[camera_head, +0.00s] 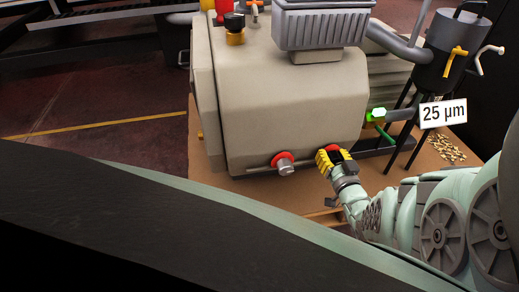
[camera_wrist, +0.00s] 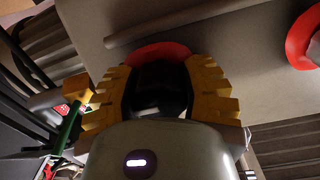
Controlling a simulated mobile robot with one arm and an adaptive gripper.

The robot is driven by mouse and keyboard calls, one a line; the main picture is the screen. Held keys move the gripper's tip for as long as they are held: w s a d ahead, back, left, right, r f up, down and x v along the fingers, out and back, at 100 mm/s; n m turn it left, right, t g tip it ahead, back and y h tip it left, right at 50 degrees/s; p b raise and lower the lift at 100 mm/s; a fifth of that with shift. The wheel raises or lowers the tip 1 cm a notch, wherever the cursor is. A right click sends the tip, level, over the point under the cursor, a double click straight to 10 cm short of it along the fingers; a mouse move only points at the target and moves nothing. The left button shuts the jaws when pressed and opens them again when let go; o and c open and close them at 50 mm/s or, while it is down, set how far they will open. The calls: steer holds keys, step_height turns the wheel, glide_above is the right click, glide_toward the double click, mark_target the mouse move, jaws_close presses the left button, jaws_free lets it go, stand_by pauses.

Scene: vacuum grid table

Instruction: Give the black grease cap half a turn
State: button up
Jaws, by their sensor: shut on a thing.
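The black grease cap (camera_wrist: 158,76) sits in front of a red ring (camera_wrist: 158,50) on the beige housing, low on its front. My gripper (camera_head: 331,158) is at the lower right of the housing, with its yellow ridged fingers closed on either side of the cap. In the wrist view my gripper (camera_wrist: 157,88) has one finger on the left and one on the right of the cap. The fingers and the gripper body hide much of the cap. How far it is turned cannot be told.
A silver plug with a red ring (camera_head: 282,160) sits left of my gripper. A green fitting (camera_head: 377,114) and black stand legs are to the right. A "25 µm" sign (camera_head: 443,112) and scattered brass pieces (camera_head: 446,149) lie farther right.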

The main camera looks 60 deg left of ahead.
steer(key=o, duration=1.2)
steer(key=shift+o, duration=0.2)
steer(key=shift+n, duration=0.3)
steer(key=n+b, duration=0.1)
steer(key=n, duration=0.3)
steer(key=shift+s+f, duration=0.1)
steer(key=shift+s, duration=0.05)
steer(key=p+v, duration=0.4)
steer(key=v, duration=1.1)
steer(key=shift+d+p, duration=0.35)
steer(key=shift+d, duration=0.05)
